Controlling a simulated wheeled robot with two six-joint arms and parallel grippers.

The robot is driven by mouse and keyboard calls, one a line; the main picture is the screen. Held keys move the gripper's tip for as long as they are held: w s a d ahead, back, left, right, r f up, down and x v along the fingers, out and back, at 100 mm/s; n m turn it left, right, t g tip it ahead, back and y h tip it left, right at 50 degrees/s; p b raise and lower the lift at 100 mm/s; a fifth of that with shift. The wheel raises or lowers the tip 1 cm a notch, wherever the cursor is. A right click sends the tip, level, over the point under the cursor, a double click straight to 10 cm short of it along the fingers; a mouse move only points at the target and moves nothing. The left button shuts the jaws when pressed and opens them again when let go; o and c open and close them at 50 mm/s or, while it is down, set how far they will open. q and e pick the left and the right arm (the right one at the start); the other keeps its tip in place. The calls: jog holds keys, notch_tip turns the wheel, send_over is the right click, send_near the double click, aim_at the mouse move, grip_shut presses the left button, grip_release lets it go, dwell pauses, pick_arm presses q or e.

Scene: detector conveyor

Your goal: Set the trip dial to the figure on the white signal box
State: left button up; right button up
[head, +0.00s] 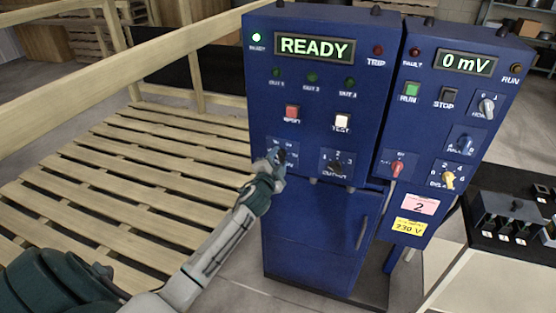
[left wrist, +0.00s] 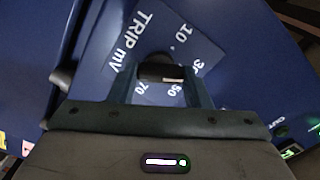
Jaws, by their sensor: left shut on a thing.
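The trip dial (left wrist: 160,68) is a dark knob on a blue plate marked "TRIP mV" (left wrist: 132,42), with 10, 30, 50 and 70 legible around it in the left wrist view. My left gripper (left wrist: 160,86) has its two fingers on either side of the knob and is shut on it. In the head view the gripper (head: 279,160) is at the lower left of the large blue cabinet (head: 315,100) and largely covers the dial. The knob's pointer is hidden, so its setting cannot be told. I cannot identify a white signal box. My right gripper is out of view.
The cabinet shows READY (head: 314,47). A second blue box (head: 440,120) reads 0 mV and carries a red-handled switch (head: 396,169), a yellow knob (head: 448,180) and a pink "2" label (head: 418,205). Wooden slats (head: 120,180) lie left; a black-topped table (head: 500,240) stands right.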

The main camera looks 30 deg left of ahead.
pick_arm(q)
jog(key=o, duration=1)
jog(key=b+v, duration=0.3)
jog(key=v, duration=0.7)
jog(key=shift+s, duration=0.4)
